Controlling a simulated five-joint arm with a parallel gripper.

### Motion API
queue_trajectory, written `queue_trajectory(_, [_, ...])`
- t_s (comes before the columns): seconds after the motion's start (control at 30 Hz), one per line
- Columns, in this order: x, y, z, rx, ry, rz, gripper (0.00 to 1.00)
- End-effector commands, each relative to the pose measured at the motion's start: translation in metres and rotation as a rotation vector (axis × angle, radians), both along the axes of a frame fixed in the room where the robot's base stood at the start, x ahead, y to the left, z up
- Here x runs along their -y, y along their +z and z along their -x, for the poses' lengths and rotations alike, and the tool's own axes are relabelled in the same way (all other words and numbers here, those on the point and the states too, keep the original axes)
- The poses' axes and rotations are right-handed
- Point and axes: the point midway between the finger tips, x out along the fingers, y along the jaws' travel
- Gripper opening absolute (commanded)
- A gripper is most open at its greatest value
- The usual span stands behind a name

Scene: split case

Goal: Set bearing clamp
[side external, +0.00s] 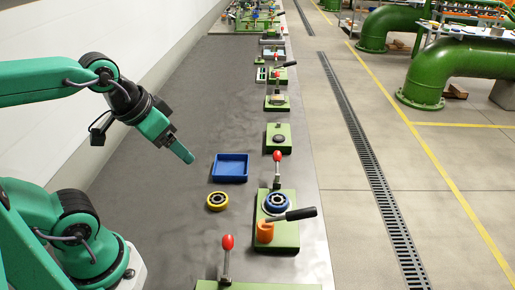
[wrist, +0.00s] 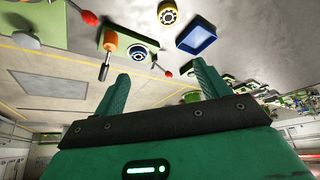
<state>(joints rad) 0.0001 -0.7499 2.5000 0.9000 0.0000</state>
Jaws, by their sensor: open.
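A blue-ringed bearing (side external: 268,205) sits on a green fixture plate (side external: 287,240) near the table's right edge; it also shows in the wrist view (wrist: 139,53). A clamp lever with a red knob (side external: 277,155) stands upright at the plate's far end. An orange cylindrical part (side external: 265,233) with a black handle (side external: 296,214) is at the plate's near side. A yellow-ringed bearing (side external: 217,207) lies on the table left of the plate. My gripper (side external: 184,156) is open and empty, above the table and left of the blue tray; its two fingers are spread in the wrist view (wrist: 162,70).
A blue tray (side external: 231,180) lies behind the yellow bearing. Another red-knobbed lever (side external: 228,242) stands at the near edge. More green fixtures (side external: 279,138) line the table's right side further back. The grey table (side external: 165,230) is clear on the left, beside a white wall.

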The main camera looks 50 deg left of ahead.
Motion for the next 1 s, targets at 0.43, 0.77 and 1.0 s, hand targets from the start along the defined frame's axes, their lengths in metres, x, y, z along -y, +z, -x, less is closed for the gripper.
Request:
queue_trajectory(0.43, [0.000,0.001,-0.017,-0.002,0.036,0.019,0.44])
queue_trajectory(0.77, [-0.001,-0.001,-0.077,0.000,0.166,0.088,0.44])
queue_trajectory(1.0, [-0.001,-0.014,-0.128,0.003,0.276,0.146,0.44])
